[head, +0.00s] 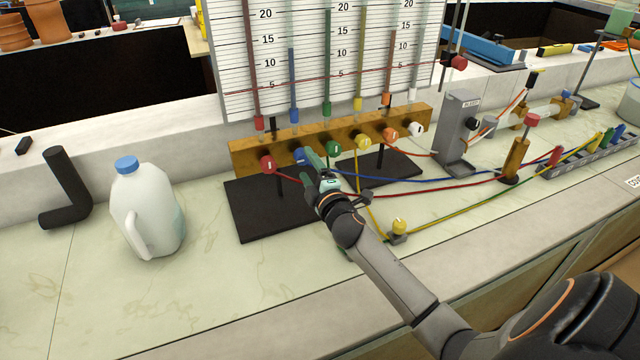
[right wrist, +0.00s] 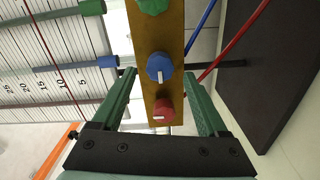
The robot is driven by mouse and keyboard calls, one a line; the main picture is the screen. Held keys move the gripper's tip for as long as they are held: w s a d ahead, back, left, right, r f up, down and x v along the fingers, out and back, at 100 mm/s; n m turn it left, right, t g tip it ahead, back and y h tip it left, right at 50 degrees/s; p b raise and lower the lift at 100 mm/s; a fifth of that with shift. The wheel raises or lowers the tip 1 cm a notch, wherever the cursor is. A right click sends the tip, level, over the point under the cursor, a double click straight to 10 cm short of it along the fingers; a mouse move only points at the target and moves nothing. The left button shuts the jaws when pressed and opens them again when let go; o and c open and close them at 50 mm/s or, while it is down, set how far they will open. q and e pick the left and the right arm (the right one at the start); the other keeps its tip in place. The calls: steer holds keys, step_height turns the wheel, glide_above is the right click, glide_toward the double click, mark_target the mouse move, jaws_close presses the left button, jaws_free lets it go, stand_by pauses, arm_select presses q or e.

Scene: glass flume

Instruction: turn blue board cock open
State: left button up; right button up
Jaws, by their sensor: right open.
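The blue board cock (head: 299,156) is a round blue knob on the brass bar (head: 345,138) below the gauge board, between the red cock (head: 267,164) and the green cock (head: 333,148). In the right wrist view the blue cock (right wrist: 159,66) shows a small white mark that seems to lie along the bar. My right gripper (head: 309,157) is open, with its green fingers on either side of the bar. The blue cock shows between its fingertips (right wrist: 160,76), and I see no clear contact. In the head view the fingers partly cover the blue cock. My left gripper is out of view.
Yellow (head: 363,142), orange (head: 390,134) and white (head: 416,129) cocks continue along the bar. Coloured hoses run right across the bench. A milk jug (head: 148,212) and a black pipe elbow (head: 66,188) stand left. The front left bench is clear.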

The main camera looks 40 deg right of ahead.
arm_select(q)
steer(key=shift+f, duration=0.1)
arm_select(e)
steer(key=v, duration=0.8)
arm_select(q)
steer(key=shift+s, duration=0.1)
arm_select(e)
steer(key=shift+s, duration=0.1)
